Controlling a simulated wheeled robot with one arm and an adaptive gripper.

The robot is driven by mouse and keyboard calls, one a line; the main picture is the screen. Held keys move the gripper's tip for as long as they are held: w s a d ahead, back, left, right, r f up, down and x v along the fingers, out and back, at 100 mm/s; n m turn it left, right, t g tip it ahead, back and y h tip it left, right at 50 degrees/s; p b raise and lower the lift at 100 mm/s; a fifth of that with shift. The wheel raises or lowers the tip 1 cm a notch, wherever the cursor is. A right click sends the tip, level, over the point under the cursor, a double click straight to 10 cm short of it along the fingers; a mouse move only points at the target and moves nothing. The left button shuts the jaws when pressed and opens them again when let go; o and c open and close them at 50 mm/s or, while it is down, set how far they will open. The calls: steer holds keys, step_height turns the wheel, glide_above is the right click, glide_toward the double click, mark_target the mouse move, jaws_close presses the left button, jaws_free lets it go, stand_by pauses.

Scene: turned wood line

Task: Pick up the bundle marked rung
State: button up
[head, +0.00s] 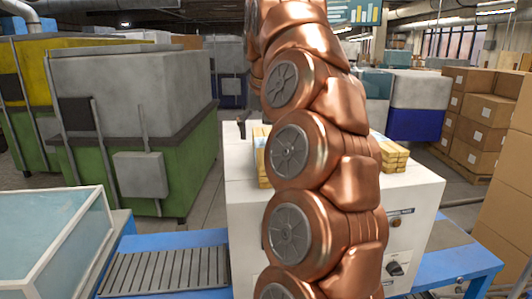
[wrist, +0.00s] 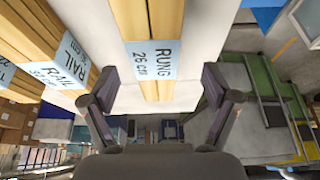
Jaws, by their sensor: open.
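The bundle marked rung (wrist: 156,25) shows in the wrist view as pale yellow wooden strips with a light blue band reading "RUNG 26 cm". It lies on a white surface (wrist: 190,40), and its near end reaches between the fingers of my gripper (wrist: 158,88). My gripper is open and empty, with one finger to each side of the bundle's end; I cannot tell the height gap.
In the head view, a blue-framed roller conveyor (head: 165,270), a glass-sided box (head: 50,240), green bins (head: 185,165) and stacked cartons (head: 485,125) stand around the white machine (head: 415,205).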

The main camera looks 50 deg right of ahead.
mark_target(260, 135)
steer(key=shift+w+d+f+p, duration=0.15)
steer(key=shift+d+f+p, duration=0.4)
steer(key=shift+f, duration=0.45)
steer(key=shift+x, duration=1.2)
steer(key=shift+c, duration=0.4)
steer(key=c, duration=1.5)
steer(key=shift+c, duration=0.3)
steer(key=shift+r, duration=0.15)
